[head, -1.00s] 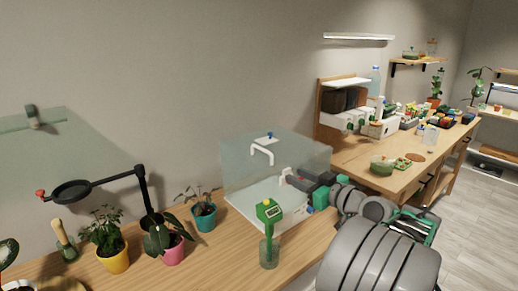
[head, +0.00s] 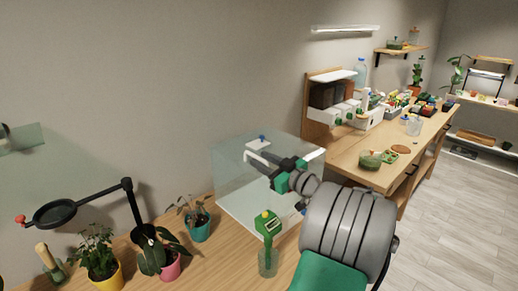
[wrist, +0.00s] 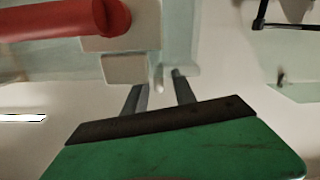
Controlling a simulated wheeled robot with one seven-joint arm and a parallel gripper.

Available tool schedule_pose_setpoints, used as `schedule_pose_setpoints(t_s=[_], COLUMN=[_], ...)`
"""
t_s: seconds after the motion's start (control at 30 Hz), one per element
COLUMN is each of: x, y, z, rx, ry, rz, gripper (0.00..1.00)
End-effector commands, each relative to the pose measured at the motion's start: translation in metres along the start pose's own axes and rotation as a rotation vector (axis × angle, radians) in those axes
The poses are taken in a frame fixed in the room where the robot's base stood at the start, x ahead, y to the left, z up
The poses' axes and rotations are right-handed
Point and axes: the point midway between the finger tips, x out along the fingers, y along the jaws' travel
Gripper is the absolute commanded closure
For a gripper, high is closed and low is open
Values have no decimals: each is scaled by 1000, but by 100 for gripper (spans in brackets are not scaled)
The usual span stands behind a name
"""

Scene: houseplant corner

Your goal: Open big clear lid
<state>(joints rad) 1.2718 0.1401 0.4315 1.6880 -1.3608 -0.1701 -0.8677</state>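The big clear lid (head: 230,178) is a see-through box cover standing closed over a pale base on the wooden bench in the head view. A white handle (head: 257,146) and a small blue-topped knob are at its upper part. My gripper (head: 262,164) is in front of the lid, close to the handle; whether it touches cannot be told. In the wrist view, my gripper's two grey fingers (wrist: 160,92) are apart, with nothing clearly held between them. A white block (wrist: 124,68) and a blurred red bar (wrist: 62,20) are just beyond them.
Potted plants (head: 197,222) and a black-armed magnifier (head: 55,214) are to the left. A second bench with a shelf and jars (head: 370,160) is to the right. Open floor lies at far right.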

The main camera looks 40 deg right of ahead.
Motion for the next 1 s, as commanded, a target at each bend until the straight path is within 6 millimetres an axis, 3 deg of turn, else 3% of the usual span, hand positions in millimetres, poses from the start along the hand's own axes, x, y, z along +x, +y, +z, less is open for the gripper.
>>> schedule_pose_setpoints(t_s=[0.17, 0.43, 0.83, 1.0], x=[21, 23, 22, 22], y=[1, 2, 2, 3], z=[0, 2, 2, 2], rx=[0, 0, 0, -1], ry=[0, -1, -1, -1], rz=[1, 3, 5, 5], gripper=[67, 67, 100, 100])
